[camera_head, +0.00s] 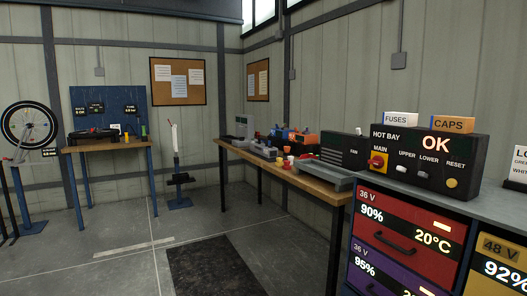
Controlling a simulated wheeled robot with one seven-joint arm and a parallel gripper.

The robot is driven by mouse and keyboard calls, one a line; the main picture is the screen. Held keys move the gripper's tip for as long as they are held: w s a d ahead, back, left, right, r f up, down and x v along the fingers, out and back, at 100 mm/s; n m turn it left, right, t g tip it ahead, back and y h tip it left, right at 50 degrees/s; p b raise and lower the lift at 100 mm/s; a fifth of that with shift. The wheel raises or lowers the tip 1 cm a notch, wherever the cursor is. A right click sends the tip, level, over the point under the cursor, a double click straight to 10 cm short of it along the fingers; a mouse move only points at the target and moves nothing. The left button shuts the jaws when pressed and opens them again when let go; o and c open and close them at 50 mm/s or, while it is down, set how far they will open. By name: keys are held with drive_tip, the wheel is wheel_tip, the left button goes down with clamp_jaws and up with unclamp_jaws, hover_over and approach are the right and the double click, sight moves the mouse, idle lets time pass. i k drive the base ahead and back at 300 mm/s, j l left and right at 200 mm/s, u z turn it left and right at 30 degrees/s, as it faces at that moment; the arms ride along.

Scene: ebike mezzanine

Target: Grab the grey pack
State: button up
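I cannot single out the grey pack with certainty. On the long wooden bench (285,171) along the right wall, a flat grey object (325,179) lies at the near end. An upright grey box (243,127) stands at the bench's far end. Either is small in the head view, and I cannot tell whether one of them is the pack. My gripper is not in view.
A battery cabinet at right has a red drawer (402,229), a purple drawer (384,263) and a hot bay panel (425,160) on top. A smaller bench (108,146) and a stand (178,178) are at back left. A dark mat (212,272) lies on open floor.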

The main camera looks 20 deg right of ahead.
sight(268, 152)
drive_tip(key=i+j+z, duration=0.1)
drive_tip(key=i, duration=4.15)
